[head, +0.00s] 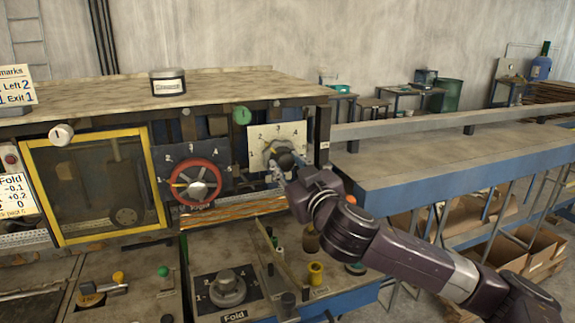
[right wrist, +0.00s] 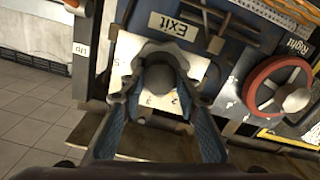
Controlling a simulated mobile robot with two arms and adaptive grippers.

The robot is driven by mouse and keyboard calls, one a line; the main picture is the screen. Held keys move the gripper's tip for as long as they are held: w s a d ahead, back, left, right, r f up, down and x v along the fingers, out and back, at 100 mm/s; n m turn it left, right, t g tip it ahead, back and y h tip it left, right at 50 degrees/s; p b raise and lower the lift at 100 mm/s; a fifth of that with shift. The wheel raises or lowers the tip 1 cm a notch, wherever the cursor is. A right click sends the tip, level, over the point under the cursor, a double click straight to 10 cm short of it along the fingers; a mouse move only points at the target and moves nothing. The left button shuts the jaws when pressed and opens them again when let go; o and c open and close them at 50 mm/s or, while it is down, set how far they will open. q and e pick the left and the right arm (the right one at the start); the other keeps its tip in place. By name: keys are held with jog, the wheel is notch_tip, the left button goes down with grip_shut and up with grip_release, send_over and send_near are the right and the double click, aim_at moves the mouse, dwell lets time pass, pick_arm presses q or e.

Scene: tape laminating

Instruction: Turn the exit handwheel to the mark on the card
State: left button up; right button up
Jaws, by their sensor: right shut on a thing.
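The exit handwheel (head: 285,147) is a dark wheel on a pale dial plate (head: 259,137) with numbers, at the right end of the machine front. In the right wrist view the handwheel (right wrist: 158,77) sits between the fingers, beside the label "Exit" (right wrist: 174,25). My right gripper (head: 281,166) is shut on the handwheel, with a finger on each side in the right wrist view (right wrist: 158,95). It hides part of the dial, and I cannot read the pointer's exact setting. The marks card (head: 16,86) at the top left reads "Left 2" and "Exit 1". My left gripper is not in view.
A red handwheel (head: 192,183) on a dark dial labelled "Right" is left of the exit dial. A "Fold" knob (head: 228,288) and several small pegs are below. A yellow-framed window (head: 95,185) is at left. A blue-edged table (head: 450,160) extends right.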

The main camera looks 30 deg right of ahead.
jog(key=n+p, duration=0.1)
jog(key=n, duration=0.3)
jog(key=shift+n+p, duration=0.45)
jog(key=shift+n, duration=1.35)
jog(key=shift+f, duration=0.1)
jog(key=o, duration=1.1)
jog(key=shift+o, duration=0.2)
jog(key=shift+r, duration=0.2)
notch_tip(320, 180, up, 10)
jog(key=shift+f, duration=0.15)
